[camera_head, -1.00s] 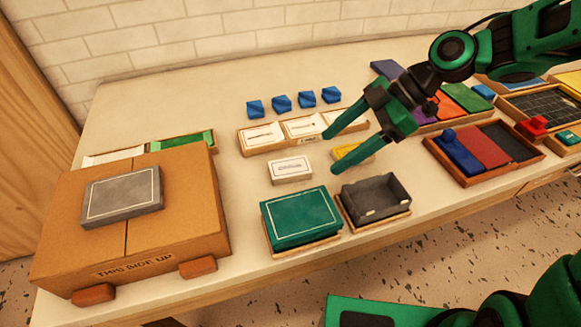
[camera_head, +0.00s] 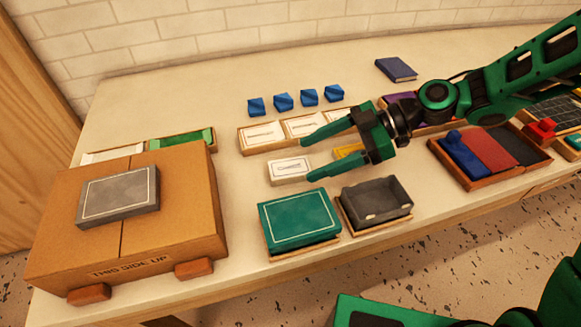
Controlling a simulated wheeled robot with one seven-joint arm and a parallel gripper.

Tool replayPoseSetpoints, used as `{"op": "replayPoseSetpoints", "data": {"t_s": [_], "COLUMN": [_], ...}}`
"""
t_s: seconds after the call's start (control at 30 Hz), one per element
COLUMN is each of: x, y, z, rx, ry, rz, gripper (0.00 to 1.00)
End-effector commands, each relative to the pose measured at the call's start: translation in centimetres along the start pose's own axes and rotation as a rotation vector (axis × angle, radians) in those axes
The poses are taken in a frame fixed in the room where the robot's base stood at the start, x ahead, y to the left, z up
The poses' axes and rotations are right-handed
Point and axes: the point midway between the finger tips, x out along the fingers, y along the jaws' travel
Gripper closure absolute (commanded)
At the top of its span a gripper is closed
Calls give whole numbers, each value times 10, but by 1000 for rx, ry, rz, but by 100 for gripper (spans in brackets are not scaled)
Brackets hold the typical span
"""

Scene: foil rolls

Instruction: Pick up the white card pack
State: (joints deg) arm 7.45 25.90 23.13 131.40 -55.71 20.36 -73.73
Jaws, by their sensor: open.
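The white card pack (camera_head: 289,170) lies flat on the table in the middle of the view, a small pale box with a dark outlined mark on top. My gripper (camera_head: 306,161) is open, its two green fingers pointing left toward the pack.
A tray of white cards (camera_head: 263,134) lies behind the pack, with several blue blocks (camera_head: 283,102) farther back. A cardboard box (camera_head: 185,215) with a grey box (camera_head: 118,193) on top stands left.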

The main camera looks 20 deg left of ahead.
Motion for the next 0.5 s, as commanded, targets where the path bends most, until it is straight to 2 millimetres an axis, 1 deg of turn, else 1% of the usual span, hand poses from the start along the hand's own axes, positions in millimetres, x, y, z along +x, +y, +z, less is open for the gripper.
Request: {"op": "replayPoseSetpoints", "data": {"t_s": [0.3, 0.4, 0.5], "x": [41, 48, 51], "y": [-3, -3, -2], "z": [1, 1, 2], "rx": [0, 0, 0], "ry": [0, 0, -1], "rz": [-4, -2, -1], "gripper": [31, 31, 31]}}
